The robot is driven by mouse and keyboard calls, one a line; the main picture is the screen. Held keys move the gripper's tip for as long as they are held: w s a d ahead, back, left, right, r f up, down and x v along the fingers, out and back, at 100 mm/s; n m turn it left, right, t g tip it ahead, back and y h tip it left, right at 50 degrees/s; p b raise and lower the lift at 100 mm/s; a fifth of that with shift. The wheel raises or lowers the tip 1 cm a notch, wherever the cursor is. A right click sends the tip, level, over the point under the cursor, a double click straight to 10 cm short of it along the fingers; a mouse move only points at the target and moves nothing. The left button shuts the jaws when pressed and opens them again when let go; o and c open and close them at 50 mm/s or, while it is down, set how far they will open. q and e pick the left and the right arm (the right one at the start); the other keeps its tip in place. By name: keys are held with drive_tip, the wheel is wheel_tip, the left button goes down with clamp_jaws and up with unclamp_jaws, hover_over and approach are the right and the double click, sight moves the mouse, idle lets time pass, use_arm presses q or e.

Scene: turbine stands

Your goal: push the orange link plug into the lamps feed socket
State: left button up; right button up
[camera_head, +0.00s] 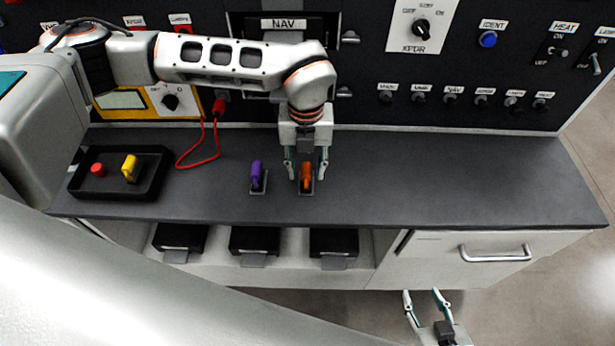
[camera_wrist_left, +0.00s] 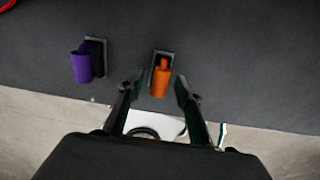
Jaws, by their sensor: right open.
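The orange link plug (camera_head: 306,174) stands in a small grey holder on the dark worktop. My left gripper (camera_head: 306,168) is above it, pointing down, with its fingers apart on either side of the plug. In the left wrist view the orange plug (camera_wrist_left: 160,78) lies between and just beyond the open fingertips (camera_wrist_left: 160,84); no grip shows. My right gripper (camera_head: 423,294) is open and empty, low in front of the drawer. The small panel labels at the upper left are hard to read, and I cannot tell which socket is the lamps feed.
A purple plug (camera_head: 257,174) stands in a holder left of the orange one. A black tray (camera_head: 141,188) holds red and yellow pieces. A red cable (camera_head: 204,158) hangs from the panel onto the worktop. The worktop (camera_head: 450,180) is clear on the right.

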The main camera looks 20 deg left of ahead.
use_arm(q)
drive_tip(key=shift+f, duration=0.1)
drive_tip(key=shift+p, duration=0.35)
idle(0.6)
clamp_jaws()
